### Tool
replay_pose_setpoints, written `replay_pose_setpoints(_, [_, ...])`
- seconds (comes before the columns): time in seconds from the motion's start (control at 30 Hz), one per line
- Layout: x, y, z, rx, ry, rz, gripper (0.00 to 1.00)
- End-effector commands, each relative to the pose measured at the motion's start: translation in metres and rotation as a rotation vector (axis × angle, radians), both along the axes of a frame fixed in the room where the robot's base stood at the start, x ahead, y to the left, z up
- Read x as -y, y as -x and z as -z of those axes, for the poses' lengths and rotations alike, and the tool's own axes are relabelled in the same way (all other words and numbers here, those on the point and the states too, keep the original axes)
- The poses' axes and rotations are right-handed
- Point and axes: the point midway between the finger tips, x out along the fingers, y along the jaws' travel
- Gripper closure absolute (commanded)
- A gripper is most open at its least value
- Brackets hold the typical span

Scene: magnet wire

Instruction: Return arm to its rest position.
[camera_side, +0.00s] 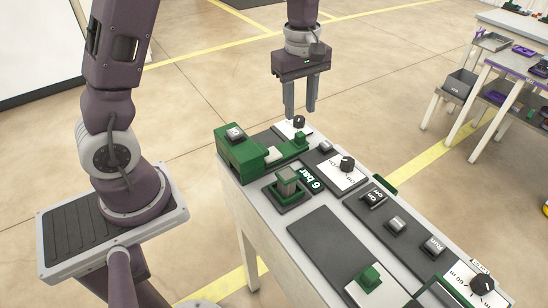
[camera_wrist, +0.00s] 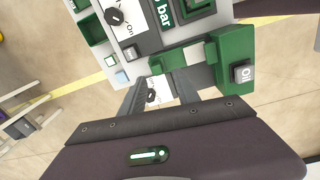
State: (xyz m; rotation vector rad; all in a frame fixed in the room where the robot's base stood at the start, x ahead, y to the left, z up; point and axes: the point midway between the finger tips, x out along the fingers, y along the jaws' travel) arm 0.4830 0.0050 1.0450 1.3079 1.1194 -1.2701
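My gripper (camera_side: 300,114) hangs pointing down over the far left end of the workbench (camera_side: 285,245). Its two grey fingers are apart, with nothing held between them. In the wrist view my gripper (camera_wrist: 150,82) also shows a gap between the fingers. A small black knob (camera_side: 299,121) on a white plate lies just under the fingertips in the side view. The knob (camera_wrist: 151,96) shows between the fingers in the wrist view. I cannot tell exactly how high the fingertips are above it.
A green fixture (camera_side: 238,160) with a grey button stands beside the gripper. A green-and-grey block (camera_side: 287,184), a black knob (camera_side: 347,164) and several switches fill the bench top. Another table with trays stands far right. Air above the bench is clear.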

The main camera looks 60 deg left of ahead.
Motion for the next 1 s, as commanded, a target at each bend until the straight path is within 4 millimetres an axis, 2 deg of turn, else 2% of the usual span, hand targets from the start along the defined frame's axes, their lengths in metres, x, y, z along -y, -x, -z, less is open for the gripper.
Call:
replay_pose_setpoints(0.03, [0.007,0.014,-0.026,0.047,0.002,0.101,0.62])
replay_pose_setpoints(0.1, [0.019,0.044,-0.062,0.118,-0.012,0.308,0.62])
replay_pose_setpoints(0.17, [0.028,0.076,-0.087,0.181,-0.041,0.504,0.62])
replay_pose_setpoints(0.2, [0.034,0.098,-0.101,0.221,-0.069,0.638,0.62])
replay_pose_setpoints(0.3, [0.044,0.153,-0.119,0.306,-0.169,0.953,0.62])
replay_pose_setpoints(0.43, [0.05,0.203,-0.119,0.361,-0.303,1.252,0.62])
replay_pose_setpoints(0.5, [0.051,0.218,-0.116,0.373,-0.352,1.346,0.62])
replay_pose_setpoints(0.6, [0.051,0.226,-0.113,0.377,-0.386,1.408,0.62])
replay_pose_setpoints(1.0, [0.051,0.226,-0.113,0.377,-0.388,1.414,0.62])
